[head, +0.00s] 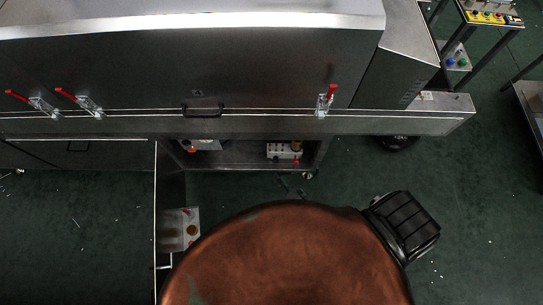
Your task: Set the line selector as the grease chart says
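No part is clearly readable as the line selector. Inside the open lower bay of the machine stands a pale block (284,151) with dark dots, a tan cylinder and a little red. Left of it in the bay is a second pale part (205,145) with red on it. A pale plate (180,230) with brownish round marks shows by the open door panel; whether it is the grease chart I cannot tell. A small dark shape below the bay may be my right gripper (291,188); its fingers are too dark to judge. My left gripper is not in view.
The steel dryer housing (200,70) spans the top, with red-handled clamps (326,99) and a black handle (203,111). The open door (157,205) stands out at the left. A control stand (490,18) is at upper right.

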